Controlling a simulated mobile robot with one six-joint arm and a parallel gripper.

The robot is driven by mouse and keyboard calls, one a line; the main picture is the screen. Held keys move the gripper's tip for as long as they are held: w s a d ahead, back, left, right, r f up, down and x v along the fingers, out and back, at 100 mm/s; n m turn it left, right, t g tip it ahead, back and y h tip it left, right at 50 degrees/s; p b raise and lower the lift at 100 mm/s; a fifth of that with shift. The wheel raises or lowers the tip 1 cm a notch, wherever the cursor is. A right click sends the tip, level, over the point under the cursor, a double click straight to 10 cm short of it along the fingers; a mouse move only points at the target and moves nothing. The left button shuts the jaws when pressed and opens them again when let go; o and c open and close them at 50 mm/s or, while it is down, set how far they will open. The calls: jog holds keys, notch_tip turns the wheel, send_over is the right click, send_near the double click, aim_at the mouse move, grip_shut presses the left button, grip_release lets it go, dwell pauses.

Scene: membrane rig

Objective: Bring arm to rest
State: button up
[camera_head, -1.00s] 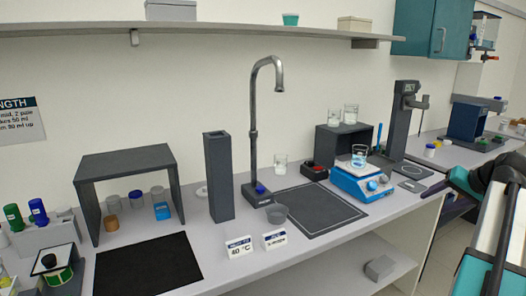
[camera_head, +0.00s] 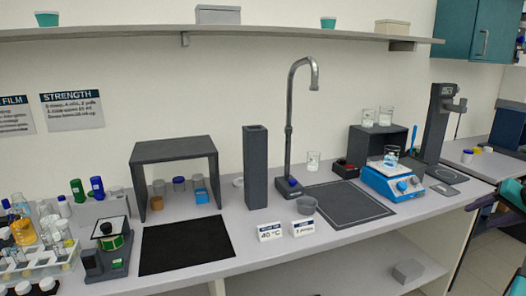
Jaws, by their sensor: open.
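Only a small dark and teal part of my arm (camera_head: 514,192) shows at the right edge of the head view, to the right of the bench end.
The black mat (camera_head: 186,245) is bare.

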jog(key=w+a+f+n+g+y, duration=0.1)
jog(key=w+a+f+y, duration=0.1)
jog(key=w+a+f, duration=0.5)
jog(key=w+a+f+n+g+y, duration=0.1)
jog(key=w+a+f, duration=0.4)
jog(key=a+f, duration=0.4)
jog(key=s+a+f+n+g+y, duration=0.15)
jog(key=a+f+g, duration=0.35)
jog(key=a+f, duration=1.75)
jog(key=s+a+f+n+g, duration=0.2)
jog(key=s+a+f, duration=0.6)
jog(key=f, duration=0.3)
jog(key=s+a+f+n+g, duration=0.1)
jog(key=s+a+f+g, duration=0.2)
jog(key=s+a+f, duration=0.6)
jog(key=s+d+f+n+g+h, duration=0.1)
jog(key=s+f, duration=0.3)
jog(key=s, duration=0.5)
jog(key=s+d+f+n+h, duration=0.1)
jog(key=s+f+h, duration=0.2)
jog(key=s, duration=0.6)
jog(key=shift+s+f+g+h, duration=0.3)
jog(key=shift+f+g+h, duration=0.1)
jog(key=shift+f, duration=0.75)
